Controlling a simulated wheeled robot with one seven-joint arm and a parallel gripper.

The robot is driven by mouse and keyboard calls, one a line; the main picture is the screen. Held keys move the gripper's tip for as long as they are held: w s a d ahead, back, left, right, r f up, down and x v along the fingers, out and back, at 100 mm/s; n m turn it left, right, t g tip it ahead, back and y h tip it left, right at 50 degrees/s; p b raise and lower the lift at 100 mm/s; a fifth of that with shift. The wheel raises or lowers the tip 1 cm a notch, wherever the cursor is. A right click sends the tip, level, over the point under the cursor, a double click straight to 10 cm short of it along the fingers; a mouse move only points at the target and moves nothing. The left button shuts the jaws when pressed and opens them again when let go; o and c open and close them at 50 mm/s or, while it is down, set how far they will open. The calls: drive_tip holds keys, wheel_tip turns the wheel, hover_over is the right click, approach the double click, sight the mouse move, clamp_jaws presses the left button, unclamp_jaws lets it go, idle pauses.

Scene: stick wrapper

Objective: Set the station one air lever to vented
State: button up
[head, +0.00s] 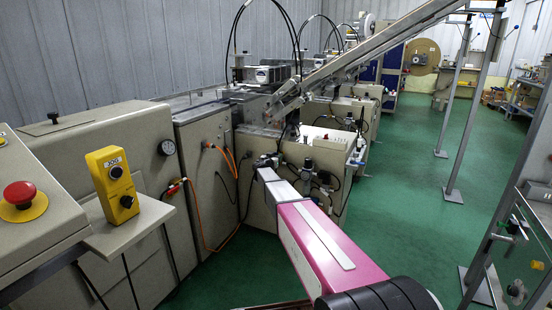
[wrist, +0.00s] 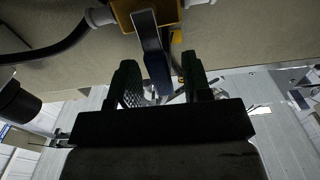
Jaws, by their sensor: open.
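In the wrist view a brass-coloured valve body (wrist: 182,12) is at the top, with pale fittings on both sides. Its air lever (wrist: 150,42) is a bare metal strip with a dark blue sleeve at its lower end. My gripper (wrist: 158,70) is open, with one dark finger on each side of the lever's sleeved end. I cannot tell whether either finger touches it. In the head view my gripper (head: 268,160) is at the front of the middle machine cabinet, and the lever cannot be made out there. No station label is readable.
Regulators and hoses (head: 322,180) hang close to the right of my gripper. An orange hose (head: 200,215) runs down the cabinet to the left. A yellow button box (head: 113,185) and a red stop button (head: 20,193) are nearer left. Green floor (head: 410,190) is open on the right.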

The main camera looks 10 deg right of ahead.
drive_tip(key=v, duration=1)
drive_tip(key=shift+s+a, duration=0.15)
drive_tip(key=shift+s, duration=0.05)
drive_tip(key=s+d+f+n+g+y, duration=0.1)
drive_tip(key=s+d+f+g, duration=0.2)
drive_tip(key=s, duration=0.5)
drive_tip(key=s+d+f+g+y, duration=0.1)
drive_tip(key=s+d+f+g, duration=0.25)
drive_tip(key=s, duration=0.55)
drive_tip(key=s+d+f+n+g+y, duration=0.1)
drive_tip(key=s+d+f+g, duration=0.2)
drive_tip(key=s, duration=0.5)
drive_tip(key=s+a+f+n+g+y, duration=0.2)
drive_tip(key=s+a+y, duration=0.1)
drive_tip(key=s, duration=0.7)
drive_tip(key=s+a+f+n+g+y, duration=0.2)
drive_tip(key=s+a+n+g+y, duration=0.1)
drive_tip(key=s, duration=0.7)
drive_tip(key=shift+s+a+y, duration=0.15)
drive_tip(key=shift+a+y, duration=0.5)
drive_tip(key=shift+y, duration=0.15)
